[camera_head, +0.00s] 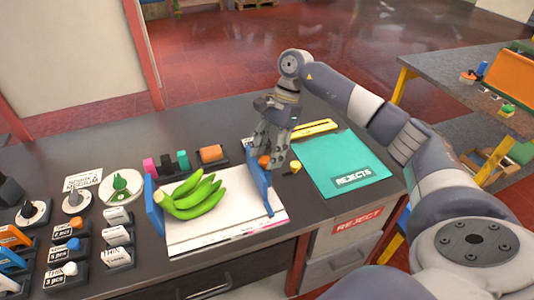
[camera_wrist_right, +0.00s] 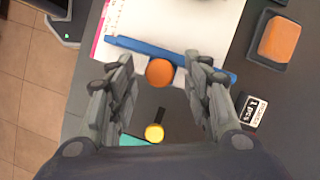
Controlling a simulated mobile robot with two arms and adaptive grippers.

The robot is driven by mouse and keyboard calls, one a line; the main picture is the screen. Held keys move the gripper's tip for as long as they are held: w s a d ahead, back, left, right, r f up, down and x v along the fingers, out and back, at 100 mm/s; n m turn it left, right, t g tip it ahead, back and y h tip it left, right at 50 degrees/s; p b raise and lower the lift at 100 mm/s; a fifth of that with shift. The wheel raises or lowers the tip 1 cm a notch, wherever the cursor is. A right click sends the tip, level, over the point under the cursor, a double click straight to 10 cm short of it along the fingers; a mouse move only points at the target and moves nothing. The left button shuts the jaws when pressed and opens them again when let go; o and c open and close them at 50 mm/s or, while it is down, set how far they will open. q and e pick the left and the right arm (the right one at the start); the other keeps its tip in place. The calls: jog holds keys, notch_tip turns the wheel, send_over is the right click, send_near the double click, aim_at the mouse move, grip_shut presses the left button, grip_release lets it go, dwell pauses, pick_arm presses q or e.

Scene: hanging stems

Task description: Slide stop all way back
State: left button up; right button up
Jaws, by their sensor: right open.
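The blue stop (camera_head: 264,190) stands upright at the right edge of a white sheet board (camera_head: 240,213); it also shows as a blue bar in the right wrist view (camera_wrist_right: 140,47). An orange round knob (camera_wrist_right: 160,72) sits against the stop's outer side. My right gripper (camera_head: 268,158) is low over the knob, fingers apart, one on each side of it in the wrist view. I cannot tell whether the fingers touch it. A bunch of green bananas (camera_head: 190,197) lies on the board between this stop and a blue upright plate (camera_head: 153,207) at the left. My left gripper is out of view.
A yellow knob (camera_head: 295,167) stands right of the stop. Beyond it lie a teal REJECTS mat (camera_head: 345,150) and a yellow ruler-like strip (camera_head: 318,127). An orange block on a dark base (camera_head: 211,154) sits behind the board. Several labelled holders and dials crowd the left.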

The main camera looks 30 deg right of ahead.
jog(key=v, duration=1.1)
jog(key=shift+r, duration=0.25)
